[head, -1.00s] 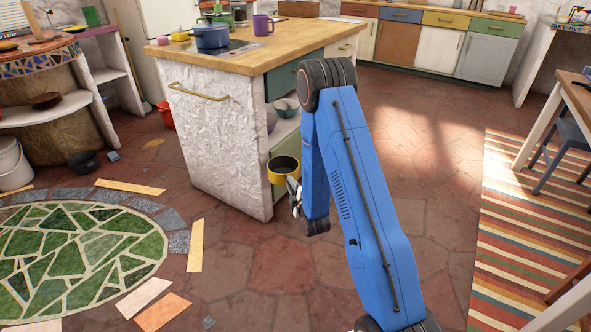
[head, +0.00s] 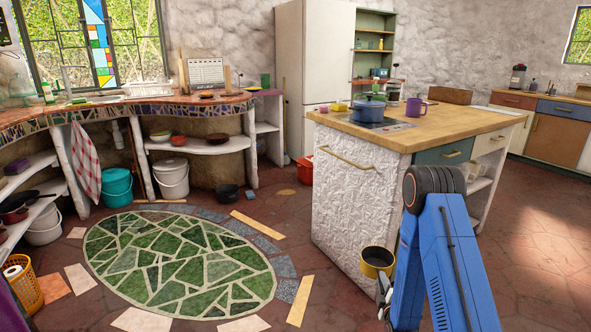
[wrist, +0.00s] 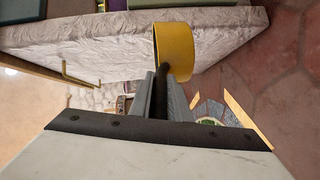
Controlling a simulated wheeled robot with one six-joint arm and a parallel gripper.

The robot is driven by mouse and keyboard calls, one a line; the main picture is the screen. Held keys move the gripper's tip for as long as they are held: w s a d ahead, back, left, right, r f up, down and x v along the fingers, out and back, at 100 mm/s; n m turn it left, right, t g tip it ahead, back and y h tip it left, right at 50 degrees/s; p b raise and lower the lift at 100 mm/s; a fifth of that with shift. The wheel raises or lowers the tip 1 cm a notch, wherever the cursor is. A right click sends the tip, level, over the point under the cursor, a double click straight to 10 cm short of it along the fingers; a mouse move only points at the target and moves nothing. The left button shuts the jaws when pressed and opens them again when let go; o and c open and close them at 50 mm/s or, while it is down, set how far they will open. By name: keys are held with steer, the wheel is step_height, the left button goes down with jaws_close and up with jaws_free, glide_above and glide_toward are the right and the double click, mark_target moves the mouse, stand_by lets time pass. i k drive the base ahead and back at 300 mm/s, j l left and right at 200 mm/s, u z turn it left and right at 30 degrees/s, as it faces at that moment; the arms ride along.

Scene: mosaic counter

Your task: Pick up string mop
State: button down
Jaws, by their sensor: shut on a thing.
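I cannot make out a string mop in either view. A thin dark pole (head: 284,97) stands beside the fridge, and I cannot tell what it belongs to. My gripper (head: 384,290) is in front of the island's white side. It is shut on the dark handle of a yellow pan (head: 377,262) with a dark inside, held above the floor. In the wrist view the yellow pan (wrist: 176,52) sticks out beyond the jaws (wrist: 163,92), near the island's crinkled white panel.
The island (head: 362,205) with a wooden top stands close by; a blue pot (head: 369,110) and purple mug (head: 415,108) are on it. A teal bucket (head: 117,186) and white buckets stand at the left. The green mosaic floor oval (head: 180,265) is clear.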

mark_target(287, 160)
steer(key=i+j+u, duration=0.15)
steer(key=i+j, duration=0.3)
steer(key=i+j+u, duration=0.15)
steer(key=i+j, duration=0.2)
steer(key=i, duration=0.25)
steer(key=i+j, duration=0.1)
steer(key=i, duration=0.4)
steer(key=i+j+z, duration=0.1)
steer(key=i, duration=0.4)
steer(key=i+j, duration=0.15)
steer(key=i, duration=0.35)
steer(key=i+j, duration=0.15)
steer(key=i, duration=0.35)
steer(key=i+j+z, duration=0.1)
steer(key=i, duration=0.35)
steer(key=i+j, duration=0.25)
steer(key=i, duration=0.25)
steer(key=i+j+z, duration=0.1)
steer(key=i, duration=0.4)
steer(key=i+j, duration=0.35)
steer(key=i+l+z, duration=0.05)
steer(key=i, duration=0.1)
